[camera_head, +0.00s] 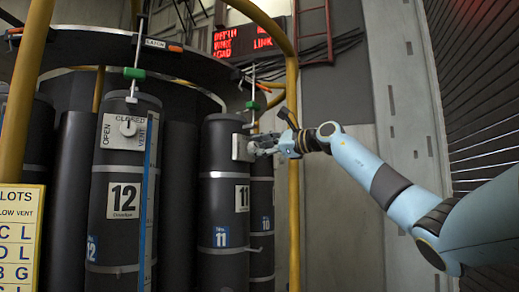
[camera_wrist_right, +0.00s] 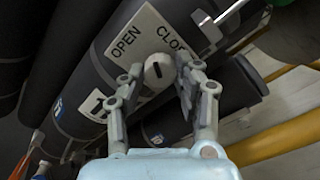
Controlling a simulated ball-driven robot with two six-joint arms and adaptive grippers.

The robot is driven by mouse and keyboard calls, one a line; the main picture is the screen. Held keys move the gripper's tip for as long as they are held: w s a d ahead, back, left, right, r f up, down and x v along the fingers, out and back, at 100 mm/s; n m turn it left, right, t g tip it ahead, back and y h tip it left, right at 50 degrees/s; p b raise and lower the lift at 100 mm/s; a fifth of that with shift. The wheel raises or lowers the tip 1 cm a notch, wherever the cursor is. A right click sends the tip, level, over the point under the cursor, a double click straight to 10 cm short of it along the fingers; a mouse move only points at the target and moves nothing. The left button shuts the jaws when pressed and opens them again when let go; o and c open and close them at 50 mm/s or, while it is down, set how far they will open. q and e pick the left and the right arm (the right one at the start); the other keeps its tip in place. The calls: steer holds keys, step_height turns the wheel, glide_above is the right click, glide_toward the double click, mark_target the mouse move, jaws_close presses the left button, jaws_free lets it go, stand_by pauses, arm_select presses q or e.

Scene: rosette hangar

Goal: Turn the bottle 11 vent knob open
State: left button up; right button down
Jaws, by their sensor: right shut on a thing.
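Bottle 11 (camera_head: 220,160) is a dark upright cylinder right of centre in the head view, with a white 11 plate (camera_head: 242,198) below its vent plate. In the right wrist view its vent plate (camera_wrist_right: 127,38) reads OPEN at left and CLOSED, partly hidden, at right. The round pale vent knob (camera_wrist_right: 157,71) sits below these words, with a short dark mark on its face. My right gripper (camera_head: 260,147) reaches in from the right, its two fingers on either side of the knob, shut on it. In the head view the gripper hides the knob. My left gripper is out of view.
Bottle 12 (camera_head: 108,230), with its own OPEN/CLOSED plate, stands left. Bottle 10 (camera_head: 262,225) is partly hidden behind bottle 11. A yellow post (camera_head: 293,200) stands close to my right wrist. Latch rods with green parts (camera_head: 252,104) hang above. A yellow sign (camera_head: 20,235) is at far left.

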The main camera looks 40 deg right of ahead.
steer(key=n, duration=0.5)
steer(key=shift+n+b, duration=0.3)
steer(key=shift+n, duration=0.1)
steer(key=shift+f, duration=0.1)
stand_by(0.3)
steer(key=c, duration=0.9)
jaws_free()
steer(key=shift+c, duration=0.2)
steer(key=shift+s, duration=0.1)
steer(key=v, duration=0.7)
